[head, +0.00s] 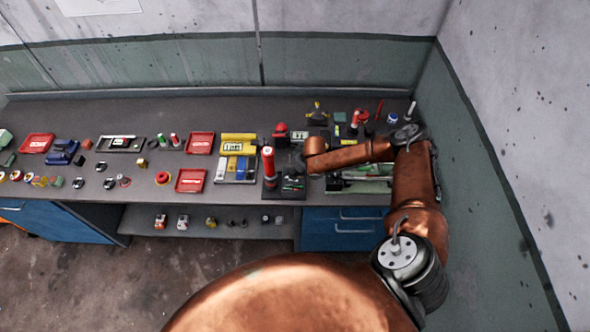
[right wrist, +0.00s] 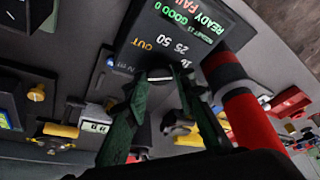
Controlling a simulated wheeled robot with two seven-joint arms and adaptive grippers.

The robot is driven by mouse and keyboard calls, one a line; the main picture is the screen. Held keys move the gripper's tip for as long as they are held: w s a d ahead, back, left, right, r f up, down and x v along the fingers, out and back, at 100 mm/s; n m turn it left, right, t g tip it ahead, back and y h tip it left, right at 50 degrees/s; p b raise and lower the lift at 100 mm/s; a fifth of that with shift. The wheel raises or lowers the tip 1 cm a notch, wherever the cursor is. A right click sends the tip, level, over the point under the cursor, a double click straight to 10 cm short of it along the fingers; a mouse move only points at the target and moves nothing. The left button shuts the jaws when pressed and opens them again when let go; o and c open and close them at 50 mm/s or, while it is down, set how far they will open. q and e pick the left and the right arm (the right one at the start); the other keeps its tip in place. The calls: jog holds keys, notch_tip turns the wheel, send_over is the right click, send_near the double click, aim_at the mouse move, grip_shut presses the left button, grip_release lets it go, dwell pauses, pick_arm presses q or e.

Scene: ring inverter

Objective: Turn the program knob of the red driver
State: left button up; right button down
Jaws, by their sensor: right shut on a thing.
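The red driver (head: 267,163) stands upright on a dark station (head: 284,193) at the front edge of the bench. In the right wrist view its red body with dark and grey bands (right wrist: 245,110) rises just right of my fingers. The station's black panel (right wrist: 195,28) shows lit words such as READY, GOOD and FAIL, and the numbers 25 and 50. My right gripper (right wrist: 172,78) has its green fingertips at the panel beside these numbers, shut on the program knob (right wrist: 159,73), which is mostly hidden between them. My left gripper is not in view.
A yellow-and-grey holder (head: 237,158) and red trays (head: 190,181) lie left of the station. Several small parts are spread over the bench (head: 235,113). My right arm covers part of the bench's right side. A wall closes off the right.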

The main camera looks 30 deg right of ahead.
jog(key=shift+d+n+y, duration=0.1)
jog(key=shift+n+y, duration=0.2)
jog(key=shift+n, duration=0.3)
jog(key=shift+n+y, duration=0.3)
jog(key=shift+n, duration=0.4)
jog(key=n+b, duration=0.2)
jog(key=b, duration=0.1)
jog(key=shift+w+d+f+n+g+y, duration=0.1)
jog(key=shift+d+f+n+g+y, duration=0.1)
jog(key=shift+n+g+y, duration=0.2)
jog(key=shift+r+n+g+y+b, duration=0.2)
jog(key=shift+n+g+y+b, duration=0.15)
jog(key=shift+n+b, duration=0.9)
jog(key=c, duration=1.6)
grip_release()
